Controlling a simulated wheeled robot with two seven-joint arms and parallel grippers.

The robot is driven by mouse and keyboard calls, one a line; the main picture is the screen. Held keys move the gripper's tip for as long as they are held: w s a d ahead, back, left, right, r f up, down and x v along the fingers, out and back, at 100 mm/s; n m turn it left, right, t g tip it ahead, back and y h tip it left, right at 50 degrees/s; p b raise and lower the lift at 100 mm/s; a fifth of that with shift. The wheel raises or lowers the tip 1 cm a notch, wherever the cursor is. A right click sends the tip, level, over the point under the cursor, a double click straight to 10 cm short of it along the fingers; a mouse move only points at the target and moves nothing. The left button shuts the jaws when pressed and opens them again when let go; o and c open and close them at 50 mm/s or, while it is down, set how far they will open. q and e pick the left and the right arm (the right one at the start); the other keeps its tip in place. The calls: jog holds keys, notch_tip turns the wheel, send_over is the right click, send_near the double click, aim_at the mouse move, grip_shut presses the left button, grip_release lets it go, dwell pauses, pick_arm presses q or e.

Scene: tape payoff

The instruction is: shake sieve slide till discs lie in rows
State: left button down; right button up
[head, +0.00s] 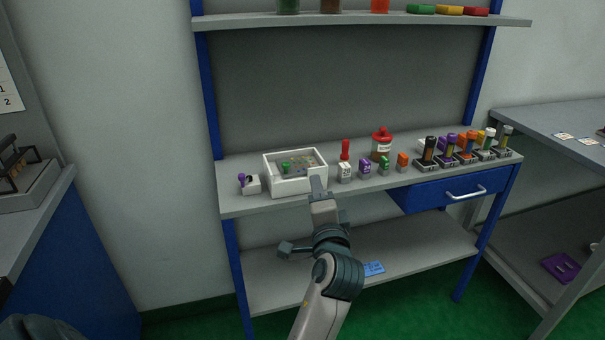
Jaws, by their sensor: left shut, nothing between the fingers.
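A white open box (288,187) stands on the bench top, left of the middle. Inside it is a grey-green panel with small pale marks or pieces and a green knob (286,168). The pieces are too small to tell whether they are discs or lie in rows. My left gripper (317,184) is shut and empty, with its tip in front of the right part of the box's front wall. I cannot tell whether it touches the wall, and it hides a little of it. My right gripper is not in view.
A small white block with a purple knob (242,178) stands left of the box. Right of it are a red-topped bottle (345,150), small coloured blocks, a red-lidded jar (381,147) and several tubes in holders. A blue drawer (435,195) hangs below. A shelf overhangs the bench.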

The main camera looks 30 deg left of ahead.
aim_at(283, 166)
pick_arm(q)
jog(key=shift+w+a, duration=0.1)
jog(key=shift+a, duration=0.05)
jog(key=x, duration=0.9)
jog(key=shift+w+a, duration=0.25)
jog(key=shift+w, duration=0.05)
jog(key=shift+s+a+f, duration=0.1)
jog(key=shift+s+a, duration=0.3)
jog(key=shift+s, duration=0.2)
jog(key=shift+s+a+f, duration=0.15)
jog(key=shift+s+a, duration=0.2)
jog(key=shift+s, duration=0.3)
jog(key=shift+s+a+f, duration=0.1)
jog(key=shift+s+a, duration=0.15)
jog(key=shift+s, duration=0.2)
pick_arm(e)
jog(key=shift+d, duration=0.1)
